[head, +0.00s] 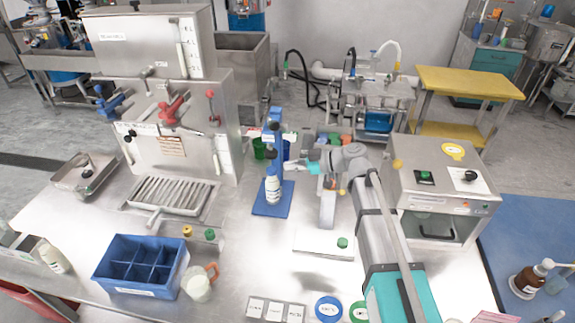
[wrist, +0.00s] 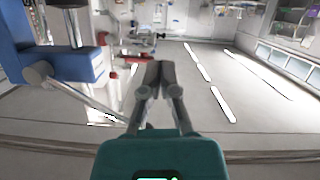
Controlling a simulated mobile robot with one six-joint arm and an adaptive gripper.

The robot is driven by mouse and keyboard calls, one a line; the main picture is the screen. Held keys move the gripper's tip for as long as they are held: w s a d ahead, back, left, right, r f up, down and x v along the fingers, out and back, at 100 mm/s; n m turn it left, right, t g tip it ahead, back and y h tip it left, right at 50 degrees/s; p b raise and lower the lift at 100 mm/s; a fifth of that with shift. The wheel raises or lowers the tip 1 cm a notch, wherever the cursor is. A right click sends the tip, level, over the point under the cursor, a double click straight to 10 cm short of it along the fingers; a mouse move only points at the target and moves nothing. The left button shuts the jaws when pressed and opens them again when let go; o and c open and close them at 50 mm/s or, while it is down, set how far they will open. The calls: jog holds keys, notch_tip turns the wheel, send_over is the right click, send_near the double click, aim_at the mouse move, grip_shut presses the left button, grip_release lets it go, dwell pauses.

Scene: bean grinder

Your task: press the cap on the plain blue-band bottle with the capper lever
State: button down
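The blue capper (head: 273,209) stands mid-table, with a flat base and an upright column. A pale bottle (head: 273,190) stands upright on its base, under the blue press head; its band and cap are too small to make out surely. My gripper (head: 292,165) is just right of the capper's column, at about the height of the bottle's top. In the wrist view my gripper's fingers (wrist: 158,72) are together with nothing seen between them. A blue capper part (wrist: 62,65) with a grey pivot fills the left of that view, apart from the fingers.
A blue divided crate (head: 140,292) and a jug with an orange handle (head: 197,284) stand front left. A steel machine (head: 172,125) is behind them. A white board (head: 318,243) lies below my arm. A steel box (head: 440,190) stands right of it.

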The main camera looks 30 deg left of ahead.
jog(key=p+v, duration=0.2)
jog(key=v, duration=0.8)
jog(key=shift+r+p, duration=0.25)
jog(key=shift+p, duration=0.15)
jog(key=shift+w+d, duration=0.1)
jog(key=s+d+f+m+t+h, duration=0.1)
jog(key=d+f+m+h, duration=0.3)
jog(key=d, duration=1)
jog(key=s+d+f+m+t+h, duration=0.2)
jog(key=s+d+f+m+h, duration=0.1)
jog(key=d+m, duration=0.8)
jog(key=s+d+f+m+t+h, duration=0.2)
jog(key=d+f+m+h, duration=0.4)
jog(key=d, duration=1.2)
jog(key=shift+m+h, duration=0.4)
jog(key=shift+m, duration=0.8)
jog(key=shift+d+f, duration=0.15)
